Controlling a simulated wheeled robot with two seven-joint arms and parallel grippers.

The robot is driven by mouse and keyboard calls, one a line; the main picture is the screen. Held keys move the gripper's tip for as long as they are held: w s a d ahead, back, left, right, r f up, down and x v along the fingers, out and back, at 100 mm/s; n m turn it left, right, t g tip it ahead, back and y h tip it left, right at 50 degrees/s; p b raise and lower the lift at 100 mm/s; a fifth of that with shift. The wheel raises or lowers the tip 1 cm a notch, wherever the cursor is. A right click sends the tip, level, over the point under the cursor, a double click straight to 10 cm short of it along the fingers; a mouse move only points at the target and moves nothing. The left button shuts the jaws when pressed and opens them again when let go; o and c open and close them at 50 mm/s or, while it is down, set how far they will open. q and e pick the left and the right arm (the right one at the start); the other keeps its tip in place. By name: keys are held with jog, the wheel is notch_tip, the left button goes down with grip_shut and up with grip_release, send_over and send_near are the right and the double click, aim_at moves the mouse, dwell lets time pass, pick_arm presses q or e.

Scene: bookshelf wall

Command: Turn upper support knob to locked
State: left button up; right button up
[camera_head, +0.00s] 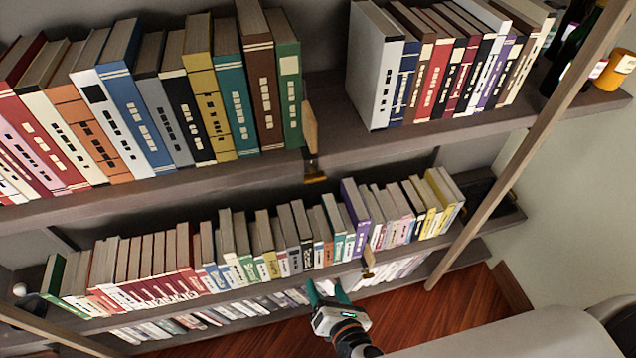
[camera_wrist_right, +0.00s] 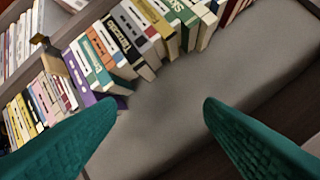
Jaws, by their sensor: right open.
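The upper support (camera_head: 310,130) is a light wooden upright at the front edge of the upper shelf, right of a green book. Its brass-coloured knob (camera_head: 315,178) sits at its lower end; I cannot tell its turn position. A similar smaller lower support (camera_head: 368,262) stands at the lower shelf edge. A wooden support with a brass-coloured part (camera_wrist_right: 42,40) shows at upper left in the right wrist view. My right gripper (camera_head: 328,289), with teal fingers, is open and empty, well below the upper knob and near the lower shelves. My left gripper is not in view.
Books fill much of the upper shelf (camera_head: 220,172) and lower shelf (camera_head: 330,270). A wooden post (camera_head: 530,140) slants across the right side. Bottles and an orange jar (camera_head: 615,72) stand at the upper right. The upper shelf has a gap between book groups.

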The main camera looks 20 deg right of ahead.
aim_at(316, 181)
notch_tip(316, 181, up, 21)
jog(key=d+n+t+h, duration=0.1)
jog(key=d+n+t, duration=0.1)
jog(key=n+t, duration=0.4)
jog(key=shift+n+g, duration=0.3)
jog(key=shift+g, duration=0.3)
jog(key=w+p, duration=0.2)
jog(key=w, duration=0.4)
jog(key=w+p, duration=0.3)
jog(key=w, duration=0.3)
jog(key=shift+w+a+f, duration=0.15)
jog(key=shift+w+a, duration=0.05)
jog(key=shift+w, duration=0.2)
jog(key=shift+c, duration=0.5)
jog(key=c, duration=0.9)
